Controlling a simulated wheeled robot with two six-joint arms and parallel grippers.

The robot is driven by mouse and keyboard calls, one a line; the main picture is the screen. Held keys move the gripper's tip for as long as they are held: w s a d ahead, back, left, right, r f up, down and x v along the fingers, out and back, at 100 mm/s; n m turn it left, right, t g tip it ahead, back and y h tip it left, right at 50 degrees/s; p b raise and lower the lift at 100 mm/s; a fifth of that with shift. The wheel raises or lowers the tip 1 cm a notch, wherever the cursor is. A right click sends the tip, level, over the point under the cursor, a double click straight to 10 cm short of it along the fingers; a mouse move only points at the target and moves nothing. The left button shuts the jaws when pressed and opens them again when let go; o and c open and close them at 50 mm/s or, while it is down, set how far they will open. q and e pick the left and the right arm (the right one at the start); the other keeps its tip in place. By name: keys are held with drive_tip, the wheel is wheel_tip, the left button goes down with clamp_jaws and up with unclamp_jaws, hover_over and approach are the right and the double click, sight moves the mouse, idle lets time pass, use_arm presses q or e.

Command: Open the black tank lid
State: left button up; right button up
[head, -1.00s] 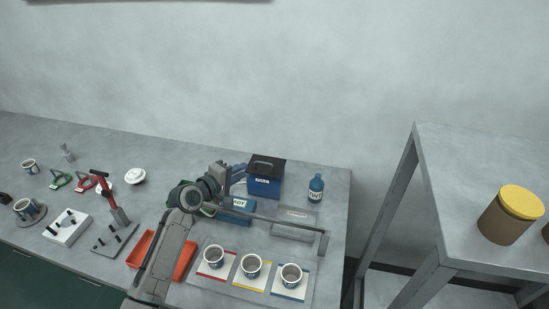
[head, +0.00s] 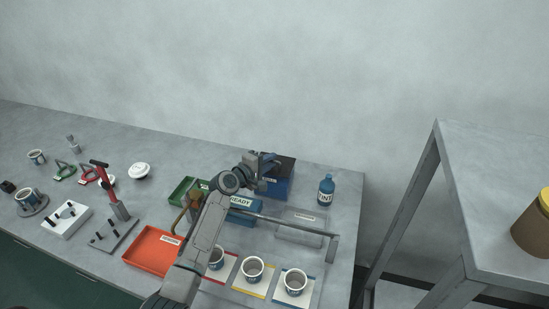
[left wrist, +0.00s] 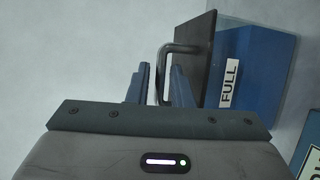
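The blue tank (head: 277,187) with its black lid (head: 287,164) stands at the back of the bench, and the lid looks closed. My left gripper (head: 268,160) is at the lid and hides its handle in the head view. In the left wrist view, the black lid (left wrist: 205,50) lies against the blue tank (left wrist: 255,75), labelled FULL. The dark bar handle (left wrist: 178,48) stands off the lid. My left gripper (left wrist: 158,80) is open, its fingers apart with the handle's near end between them. Contact cannot be told. My right gripper is not in view.
A blue bottle (head: 326,190) stands right of the tank. A blue READY tray (head: 242,212), a green tray (head: 178,190) and an orange tray (head: 150,251) lie nearer. Several cups stand in front. A grey metal stand (head: 490,190) rises at the right.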

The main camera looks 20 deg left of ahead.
use_arm(q)
drive_tip(key=shift+x, duration=1.4)
clamp_jaws()
